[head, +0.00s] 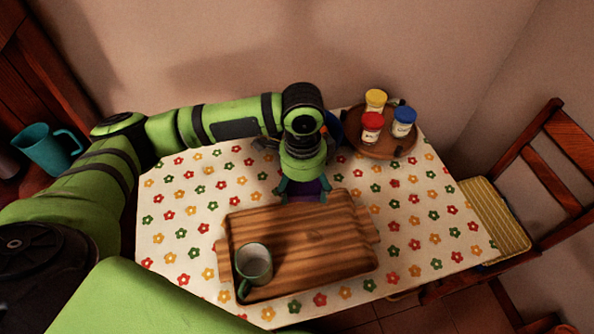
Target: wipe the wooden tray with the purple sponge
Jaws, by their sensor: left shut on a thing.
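The wooden tray (315,245) lies on the flowered tablecloth, with a green-grey mug (253,264) standing in its near left corner. My left gripper (304,192) points down at the tray's far edge. It is shut on the purple sponge (305,188), which shows only in part between the fingers. I cannot tell whether the sponge touches the tray. My right gripper is not in view.
A round wooden stand (372,147) at the table's back right holds three jars with yellow, red and blue lids. A teal pitcher (45,149) stands at the left. A wooden chair (545,185) is at the right. The tablecloth (430,215) is clear right of the tray.

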